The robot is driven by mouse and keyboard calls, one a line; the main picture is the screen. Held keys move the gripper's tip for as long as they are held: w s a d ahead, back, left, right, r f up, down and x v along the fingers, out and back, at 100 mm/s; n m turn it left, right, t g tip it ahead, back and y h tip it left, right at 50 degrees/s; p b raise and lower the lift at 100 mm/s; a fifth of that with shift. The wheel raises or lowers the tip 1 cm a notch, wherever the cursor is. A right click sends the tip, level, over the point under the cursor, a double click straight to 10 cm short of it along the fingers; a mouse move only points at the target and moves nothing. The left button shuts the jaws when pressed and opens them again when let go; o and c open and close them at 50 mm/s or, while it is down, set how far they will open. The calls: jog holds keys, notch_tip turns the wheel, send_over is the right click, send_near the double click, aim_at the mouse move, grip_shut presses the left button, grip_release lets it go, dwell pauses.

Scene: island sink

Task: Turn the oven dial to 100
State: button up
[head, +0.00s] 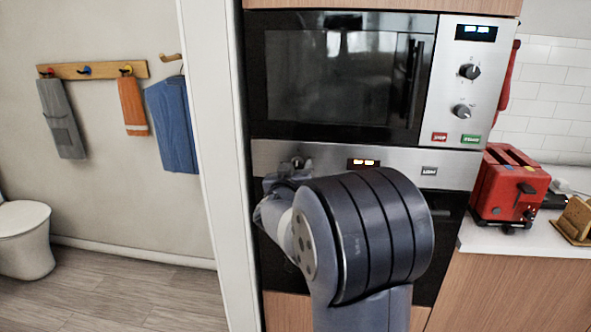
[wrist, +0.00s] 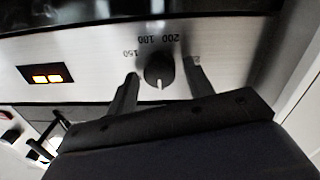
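The oven dial (wrist: 160,68) is a dark round knob on the steel oven panel. In the wrist view, which shows the panel upside down, its white mark points down in the picture, away from the printed 150 and 200. My gripper (wrist: 160,74) is open, one finger on each side of the dial. I cannot tell whether the fingers touch it. In the head view, the dial (head: 297,161) shows only partly above my gripper (head: 285,175), and my arm covers much of the oven (head: 440,171) front.
The oven display (head: 363,162) is lit, right of the dial in the head view. A microwave (head: 340,75) with its own two knobs is above. A red toaster (head: 507,188) stands on the counter at right. A white wall edge (head: 215,130) is close on the left.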

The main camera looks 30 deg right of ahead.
jog(key=c, duration=0.8)
jog(key=shift+m, duration=0.4)
jog(key=m+b, duration=0.1)
jog(key=m, duration=0.4)
jog(key=shift+b, duration=0.35)
jog(key=m+b, duration=0.1)
jog(key=m, duration=0.4)
jog(key=shift+m+y+b, duration=0.3)
jog(key=shift+y+b, duration=0.1)
jog(key=o, duration=1)
jog(key=shift+c, duration=0.2)
